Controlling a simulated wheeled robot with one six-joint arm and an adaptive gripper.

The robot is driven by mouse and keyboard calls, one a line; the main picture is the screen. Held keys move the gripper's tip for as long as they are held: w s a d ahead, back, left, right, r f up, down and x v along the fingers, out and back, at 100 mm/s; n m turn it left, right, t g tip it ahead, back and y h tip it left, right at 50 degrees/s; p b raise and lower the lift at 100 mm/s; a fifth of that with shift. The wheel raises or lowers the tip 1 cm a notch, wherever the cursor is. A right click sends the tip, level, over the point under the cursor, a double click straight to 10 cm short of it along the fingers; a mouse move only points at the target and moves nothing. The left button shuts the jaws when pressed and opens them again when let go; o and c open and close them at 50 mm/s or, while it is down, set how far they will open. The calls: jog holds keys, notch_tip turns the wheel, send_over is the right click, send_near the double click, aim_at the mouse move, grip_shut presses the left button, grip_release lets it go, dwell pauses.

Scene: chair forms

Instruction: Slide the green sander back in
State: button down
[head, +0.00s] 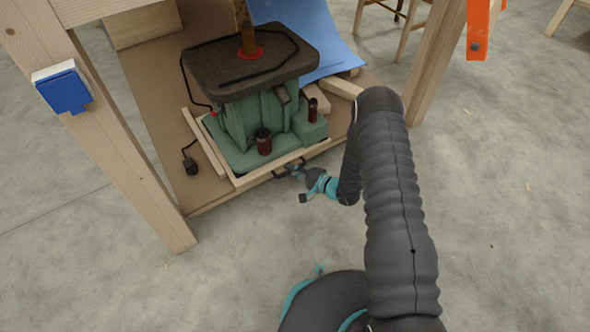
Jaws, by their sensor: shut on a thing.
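The green sander (245,132), a machine with a dark flat table on top, stands upright on a low shelf under a wooden frame. Thin wood strips (205,146) border its base at the left and front. A dark handle (288,166) sits at the front strip, at the front right corner of the machine. My gripper (297,171) reaches in from the right and is shut on this handle. The fingertips are small here and partly hidden by the handle and the wrist.
The brown shelf board (150,85) has bare room left of the sander, with a black plug (190,165) on it. Wooden legs (130,165) stand at left and right (430,70). A blue sheet (310,40) lies behind. The concrete floor in front is clear.

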jog(key=shift+w, duration=0.2)
jog(key=c, duration=1.2)
grip_release()
jog(key=shift+s, duration=0.1)
jog(key=v, duration=1.2)
jog(key=shift+a+r, duration=0.1)
